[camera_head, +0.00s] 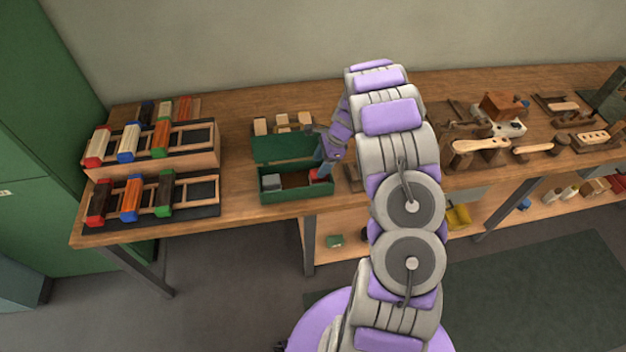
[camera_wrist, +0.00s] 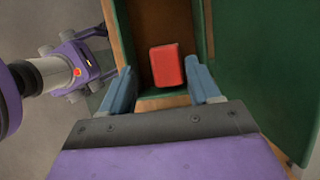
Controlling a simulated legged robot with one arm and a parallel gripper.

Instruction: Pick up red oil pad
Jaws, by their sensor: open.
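The red oil pad (camera_wrist: 167,66) is a small red block inside the green box (camera_wrist: 201,32), in a narrow compartment with a brown floor. In the head view the red pad (camera_head: 317,175) shows at the right end of the green box (camera_head: 297,195). My gripper (camera_wrist: 165,84) is open and empty, its two blue-grey fingers on either side of the pad's line in the wrist view. The pad appears just beyond the fingertips; I see no contact. In the head view my gripper (camera_head: 326,158) hangs over the box's right end, partly covering it.
The box's lid (camera_head: 283,147) stands open at the back. Grey blocks (camera_head: 271,182) sit in the box's left part. Wooden blocks (camera_head: 283,123) lie behind it. Racks of coloured brushes (camera_head: 150,142) stand left; wooden tools (camera_head: 490,147) lie right on the workbench (camera_head: 245,108).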

